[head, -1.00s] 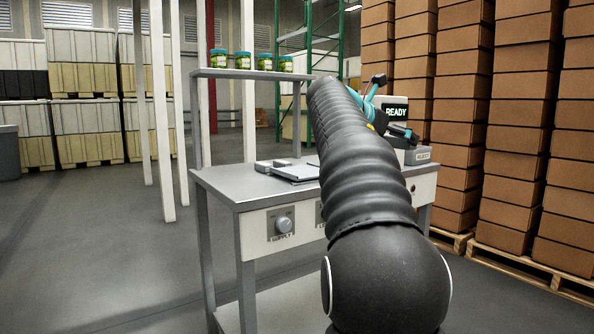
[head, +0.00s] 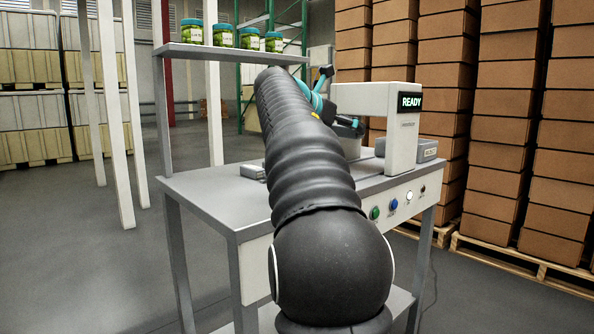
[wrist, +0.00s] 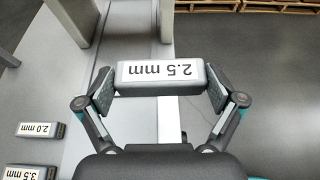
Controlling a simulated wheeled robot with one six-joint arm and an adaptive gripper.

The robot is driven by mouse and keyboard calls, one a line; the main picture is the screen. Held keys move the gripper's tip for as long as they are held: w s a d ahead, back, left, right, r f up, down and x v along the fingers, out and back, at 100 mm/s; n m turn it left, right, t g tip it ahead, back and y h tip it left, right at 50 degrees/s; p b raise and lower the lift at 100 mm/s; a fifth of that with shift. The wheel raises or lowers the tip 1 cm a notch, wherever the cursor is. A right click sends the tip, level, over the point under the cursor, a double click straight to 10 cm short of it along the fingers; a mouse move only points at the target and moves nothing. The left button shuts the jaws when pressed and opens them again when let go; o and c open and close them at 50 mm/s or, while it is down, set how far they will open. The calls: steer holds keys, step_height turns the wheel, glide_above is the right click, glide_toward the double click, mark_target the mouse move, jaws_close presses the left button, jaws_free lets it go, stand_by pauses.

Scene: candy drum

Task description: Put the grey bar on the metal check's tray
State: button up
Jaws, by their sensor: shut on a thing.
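The grey bar (wrist: 162,76) has a white label reading 2.5 mm, upside down in the wrist view. My gripper (wrist: 161,90) is shut on it, one finger at each end, above the table edge. In the head view my gripper (head: 347,124) is partly hidden behind my arm, and the bar cannot be made out. The metal check (head: 403,125) is a white arch-shaped machine with a READY screen, standing on the table. Its tray cannot be clearly made out behind my arm.
Two more grey bars, the 2.0 mm bar (wrist: 40,130) and the 3.5 mm bar (wrist: 30,172), lie on the table (head: 205,190). A grey box (head: 425,150) stands right of the machine. Green-filled jars (head: 222,35) stand on a raised shelf. Stacked cartons (head: 510,130) are behind.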

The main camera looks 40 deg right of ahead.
steer(key=w+a+f, duration=0.1)
steer(key=w+f, duration=0.1)
steer(key=w, duration=0.1)
steer(key=w+a+f+b, duration=0.1)
steer(key=w+a+f, duration=0.1)
steer(key=w, duration=0.1)
steer(key=w+a+f, duration=0.2)
steer(key=w, duration=0.1)
steer(key=shift+w+f+b, duration=0.1)
steer(key=shift+f+b, duration=0.1)
steer(key=shift+b, duration=0.15)
steer(key=shift+f+b, duration=1.05)
steer(key=shift+f, duration=0.95)
steer(key=shift+f, duration=0.1)
steer(key=o, duration=0.8)
steer(key=shift+a+r, duration=0.1)
steer(key=shift+r, duration=0.1)
steer(key=p+v, duration=0.2)
steer(key=v, duration=0.9)
steer(key=shift+a+r, duration=0.15)
steer(key=shift+a, duration=0.2)
